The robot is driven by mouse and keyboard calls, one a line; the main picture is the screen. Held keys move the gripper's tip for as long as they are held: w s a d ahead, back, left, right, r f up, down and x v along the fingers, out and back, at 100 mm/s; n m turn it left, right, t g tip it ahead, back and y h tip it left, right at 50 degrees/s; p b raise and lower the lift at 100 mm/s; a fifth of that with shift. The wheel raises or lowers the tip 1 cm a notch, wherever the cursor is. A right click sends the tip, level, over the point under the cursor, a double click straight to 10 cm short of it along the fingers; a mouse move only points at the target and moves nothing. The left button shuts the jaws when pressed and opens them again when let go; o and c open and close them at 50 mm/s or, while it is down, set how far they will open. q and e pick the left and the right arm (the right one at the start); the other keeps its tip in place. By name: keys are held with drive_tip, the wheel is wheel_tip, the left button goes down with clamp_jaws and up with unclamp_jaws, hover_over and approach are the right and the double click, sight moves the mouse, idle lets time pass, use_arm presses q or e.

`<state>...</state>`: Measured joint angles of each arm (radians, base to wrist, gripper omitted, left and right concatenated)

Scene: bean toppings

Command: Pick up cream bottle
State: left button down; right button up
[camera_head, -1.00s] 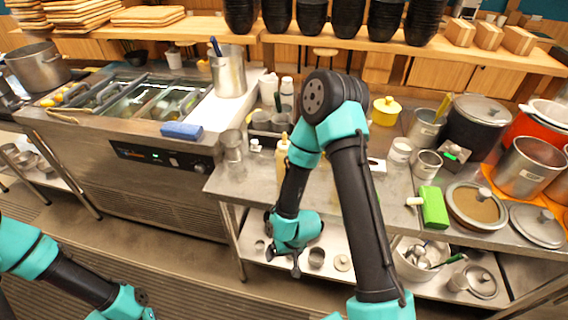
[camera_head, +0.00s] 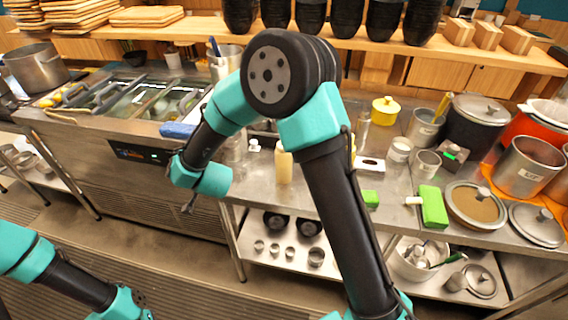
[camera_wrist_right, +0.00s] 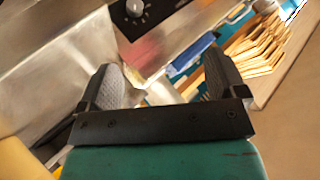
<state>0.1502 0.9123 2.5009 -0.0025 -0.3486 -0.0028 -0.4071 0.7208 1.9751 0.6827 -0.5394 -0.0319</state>
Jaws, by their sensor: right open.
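A pale cream-coloured bottle (camera_head: 284,167) stands upright on the steel counter (camera_head: 262,190) in the head view, just left of my right upper arm link. My right gripper (camera_head: 188,206) hangs at the counter's left front side, beside the prep unit, to the left of the bottle and apart from it. In the right wrist view my right gripper (camera_wrist_right: 165,80) has its two dark fingers spread with nothing held between them. A blurred cream shape (camera_wrist_right: 18,160) shows at the lower left there; I cannot tell if it is the bottle. My left arm shows at the lower left, its gripper out of frame.
A blue sponge (camera_head: 178,131) lies on the prep unit (camera_head: 125,100), near my right forearm. A green block-shaped item (camera_head: 433,207), a yellow pot (camera_head: 385,110) and several metal pots stand to the right. Cups sit on the lower shelf (camera_head: 268,262).

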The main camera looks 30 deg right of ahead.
drive_tip(key=w+d+r+m+t+h, duration=0.1)
drive_tip(key=d+r+m+t+h, duration=0.1)
drive_tip(key=d+m+h, duration=0.15)
drive_tip(key=m+g+h, duration=0.6)
drive_tip(key=g+h, duration=0.3)
drive_tip(key=h, duration=0.3)
approach(277, 160)
drive_tip(key=a+r, duration=0.2)
drive_tip(key=a, duration=0.2)
drive_tip(key=shift+s, duration=0.4)
drive_tip(key=shift+f, duration=0.1)
drive_tip(key=x, duration=1.2)
drive_tip(key=shift+s, duration=0.15)
drive_tip(key=shift+d, duration=0.1)
